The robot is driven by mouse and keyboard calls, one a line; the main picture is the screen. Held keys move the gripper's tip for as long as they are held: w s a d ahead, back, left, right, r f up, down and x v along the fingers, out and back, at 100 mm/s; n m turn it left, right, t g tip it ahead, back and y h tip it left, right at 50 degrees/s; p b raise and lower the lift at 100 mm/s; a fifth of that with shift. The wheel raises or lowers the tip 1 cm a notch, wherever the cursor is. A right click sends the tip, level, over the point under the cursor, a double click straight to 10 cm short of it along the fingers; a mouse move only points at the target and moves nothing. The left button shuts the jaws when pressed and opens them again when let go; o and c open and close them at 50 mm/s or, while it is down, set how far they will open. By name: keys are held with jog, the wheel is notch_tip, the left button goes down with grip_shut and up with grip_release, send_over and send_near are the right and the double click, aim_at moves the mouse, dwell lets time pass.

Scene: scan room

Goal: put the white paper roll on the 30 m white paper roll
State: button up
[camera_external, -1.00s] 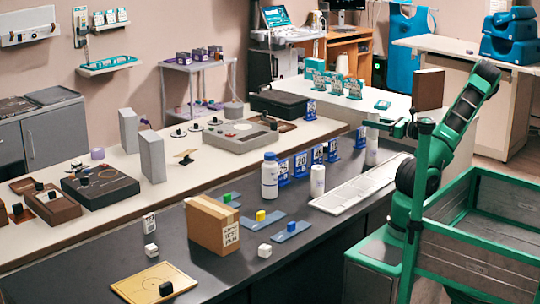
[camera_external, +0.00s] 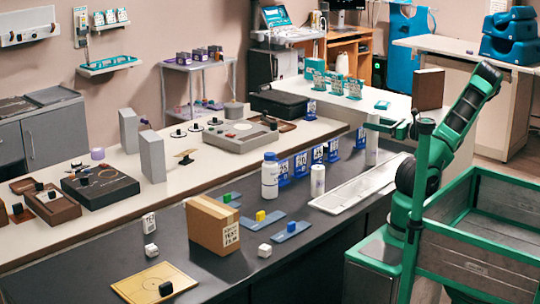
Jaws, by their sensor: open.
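A tall white cylinder (camera_external: 371,152) stands upright on the dark counter at the right, beyond the long white tray. It looks like white paper roll; I cannot tell whether it is one roll or two stacked. My green gripper (camera_external: 378,126) is open at the upper part of this cylinder and hides some of it. I cannot tell whether the fingers touch it. A shorter white cylinder (camera_external: 318,182) with a dark band stands upright nearer, left of the tray. Its label is too small to read.
A white bottle with a blue cap (camera_external: 270,178) and blue number cards (camera_external: 301,164) stand nearby. The long white tray (camera_external: 355,190) lies in front of the tall cylinder. A cardboard box (camera_external: 213,226) and small blocks are on the near counter. A green-framed cart (camera_external: 480,245) stands at right.

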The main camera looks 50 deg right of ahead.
jog(key=s+d, duration=0.2)
jog(key=s, duration=0.9)
jog(key=w+a+f+n+g+y, duration=0.1)
jog(key=a+f+n+g, duration=0.2)
jog(key=a+n, duration=0.1)
jog(key=w+a+f+n+g+y, duration=0.1)
jog(key=a+f+n+g, duration=0.2)
jog(key=a, duration=0.4)
jog(key=w+a+f+n+g+y, duration=0.1)
jog(key=a+f+n+g, duration=0.2)
jog(key=a+n+g, duration=0.2)
jog(key=shift+a+f, duration=0.15)
jog(key=shift+f, duration=0.15)
jog(key=s+a+n+g, duration=0.1)
jog(key=s+a+n+g+h, duration=0.1)
jog(key=n, duration=0.1)
jog(key=shift+a+f+g, duration=0.1)
jog(key=shift+a+g, duration=0.1)
jog(key=shift+g, duration=0.1)
jog(key=s+n, duration=0.1)
jog(key=s+a+r+n+g+h, duration=0.1)
jog(key=s+a+n+g+h, duration=0.1)
jog(key=n, duration=0.1)
jog(key=shift+s+a+r, duration=0.1)
jog(key=shift+r, duration=0.3)
jog(key=s+a+r+n+g+h, duration=0.2)
jog(key=s+a+r+n+h, duration=0.1)
jog(key=s+r+n, duration=0.5)
jog(key=shift+s+a, duration=0.45)
jog(key=shift+s, duration=0.65)
